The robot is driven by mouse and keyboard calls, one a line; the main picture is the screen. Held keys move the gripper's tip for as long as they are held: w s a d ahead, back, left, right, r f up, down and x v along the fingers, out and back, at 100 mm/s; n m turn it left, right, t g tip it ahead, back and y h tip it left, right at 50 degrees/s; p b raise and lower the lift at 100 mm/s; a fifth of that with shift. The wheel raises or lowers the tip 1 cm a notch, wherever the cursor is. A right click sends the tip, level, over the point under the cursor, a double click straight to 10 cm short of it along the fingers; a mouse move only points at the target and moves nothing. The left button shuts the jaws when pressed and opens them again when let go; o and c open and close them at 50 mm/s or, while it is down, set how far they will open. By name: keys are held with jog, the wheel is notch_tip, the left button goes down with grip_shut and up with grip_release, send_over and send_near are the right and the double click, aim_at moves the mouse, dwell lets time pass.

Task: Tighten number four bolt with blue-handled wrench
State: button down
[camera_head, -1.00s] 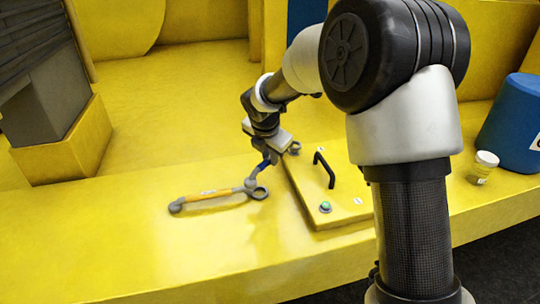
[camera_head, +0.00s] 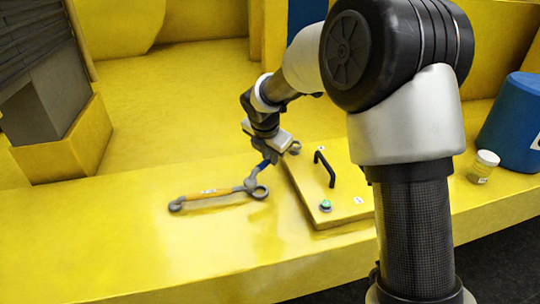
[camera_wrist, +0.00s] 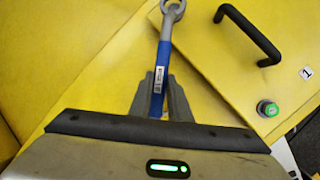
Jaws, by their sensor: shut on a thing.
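My gripper (camera_head: 266,154) is shut on the blue handle of the wrench (camera_head: 262,169), low over the yellow ledge at the left side of a raised yellow panel (camera_head: 342,206). The blue-handled wrench (camera_wrist: 165,55) also shows in the wrist view, between my gripper's fingers (camera_wrist: 160,98). Its grey ring end (camera_wrist: 173,8) points away from my gripper and is over the panel's far left corner. I cannot tell whether the ring is around a bolt. A number 1 label (camera_wrist: 306,72) is on the panel; no number four is readable.
The panel carries a black handle (camera_head: 325,169) and a green button-like part (camera_head: 326,205). A white-lidded jar (camera_head: 484,166) and blue container (camera_head: 514,122) stand at right. The front left ledge is clear.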

jog(key=shift+f, duration=0.15)
jog(key=shift+f+b, duration=0.55)
jog(key=shift+f, duration=0.2)
jog(key=shift+w+a, duration=0.1)
jog(key=shift+a, duration=0.05)
dwell(0.5)
jog(key=shift+w+a+m, duration=0.2)
jog(key=shift+a+m, duration=0.05)
jog(key=shift+m, duration=0.05)
jog(key=shift+a, duration=0.1)
jog(key=shift+w+a+m+h, duration=0.25)
jog(key=shift+w+m+h, duration=0.05)
jog(key=shift+m+h, duration=0.1)
jog(key=shift+a, duration=0.1)
dwell(0.5)
jog(key=shift+w+a+m, duration=0.2)
jog(key=shift+w+m, duration=0.1)
jog(key=shift+a+r, duration=0.1)
